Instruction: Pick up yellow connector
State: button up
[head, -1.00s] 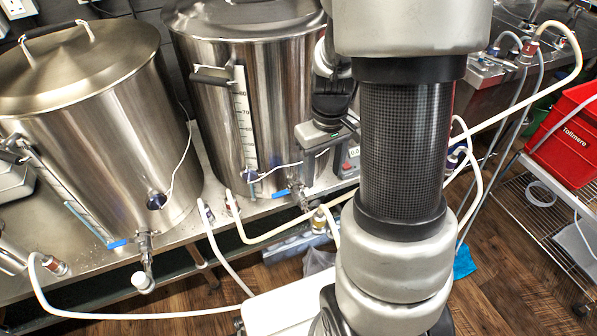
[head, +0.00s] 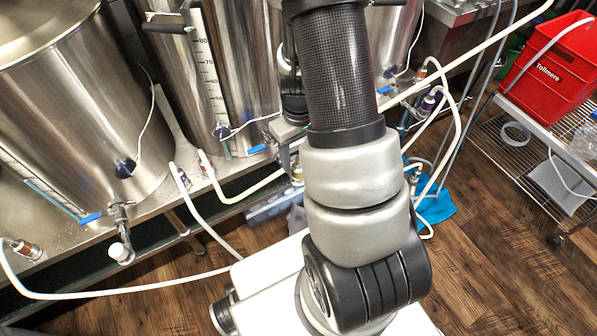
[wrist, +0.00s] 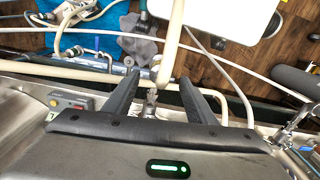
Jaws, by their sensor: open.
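In the head view a small yellowish connector (head: 296,174) shows at the edge of the steel bench, just left of my arm and below my gripper. It is partly hidden. My gripper (head: 287,138) is largely hidden behind my arm there. In the wrist view my gripper (wrist: 160,80) is open, with two dark fingers apart. A small fitting at the end of a cream hose (wrist: 172,45) lies between and just beyond the fingertips. A metal valve (wrist: 151,97) shows between the fingers. Nothing is clearly gripped, and contact cannot be told.
Steel kettles (head: 75,90) with valves line the bench at the left and back. Cream hoses (head: 225,185) loop in front of it. A red crate (head: 547,65) stands on a wire-shelved cart at the right. A blue cloth (head: 435,205) lies low. Wooden floor at lower right is clear.

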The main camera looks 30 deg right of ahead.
notch_tip(320, 180, down, 3)
jog(key=shift+f, duration=0.1)
jog(key=c, duration=1.2)
notch_tip(320, 180, up, 10)
jog(key=shift+r+p, duration=0.15)
jog(key=shift+p, duration=1.1)
jog(key=shift+c, duration=0.2)
notch_tip(320, 180, up, 4)
jog(key=r+p, duration=0.1)
jog(key=p, duration=0.3)
send_over(299, 162)
jog(key=shift+f, duration=0.25)
